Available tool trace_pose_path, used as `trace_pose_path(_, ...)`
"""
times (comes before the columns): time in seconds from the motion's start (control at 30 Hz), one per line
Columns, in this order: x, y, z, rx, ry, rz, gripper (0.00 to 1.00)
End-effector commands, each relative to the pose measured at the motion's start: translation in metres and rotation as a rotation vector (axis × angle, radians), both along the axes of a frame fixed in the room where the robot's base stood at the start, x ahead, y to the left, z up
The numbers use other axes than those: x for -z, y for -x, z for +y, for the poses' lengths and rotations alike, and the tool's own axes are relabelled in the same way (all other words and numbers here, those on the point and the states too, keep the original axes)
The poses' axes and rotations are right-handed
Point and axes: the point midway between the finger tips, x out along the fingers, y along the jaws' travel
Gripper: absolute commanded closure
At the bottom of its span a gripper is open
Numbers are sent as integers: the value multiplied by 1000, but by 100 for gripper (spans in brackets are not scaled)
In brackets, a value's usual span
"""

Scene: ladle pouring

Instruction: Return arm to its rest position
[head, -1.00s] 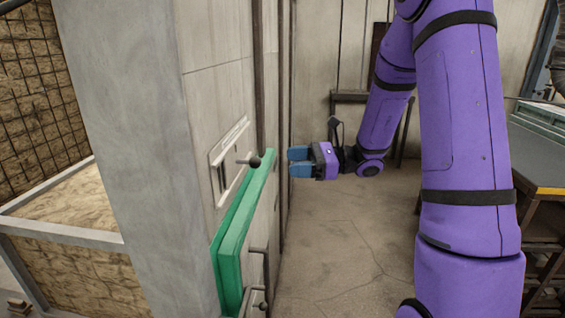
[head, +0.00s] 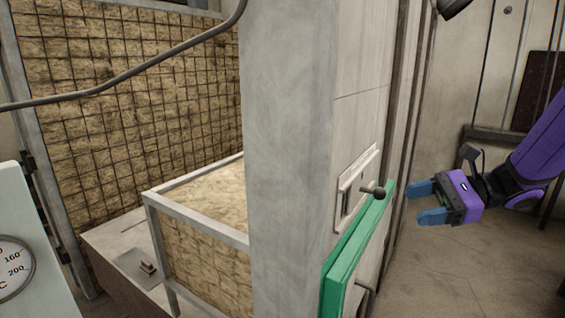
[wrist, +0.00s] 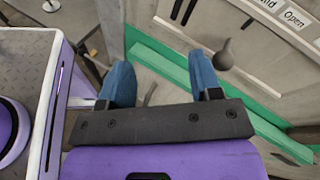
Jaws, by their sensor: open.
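My gripper (head: 428,203) is purple with blue fingers and shows at the right of the head view. Its fingers are apart, with nothing between them. It is in front of the grey wall panel, to the right of a dark knobbed lever (head: 374,192) and a green ledge (head: 356,246). In the wrist view the two blue fingers (wrist: 160,85) point toward the panel. The lever's dark knob (wrist: 224,56) shows just beyond the right finger there; I cannot tell the exact gap.
A grey pillar (head: 290,150) stands left of the panel. A straw-filled framed box (head: 196,222) and a mesh wall (head: 130,110) are farther left. A white gauge panel (head: 30,240) is at the left edge. Floor (head: 450,275) is clear below my gripper.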

Motion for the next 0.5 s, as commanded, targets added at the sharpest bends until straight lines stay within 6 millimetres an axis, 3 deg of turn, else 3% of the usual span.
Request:
trace_pose_path(0.23, -18, 63, 26, -249, 335, -183, 42)
trace_pose_path(0.5, -29, 120, 25, -484, 707, -427, 42)
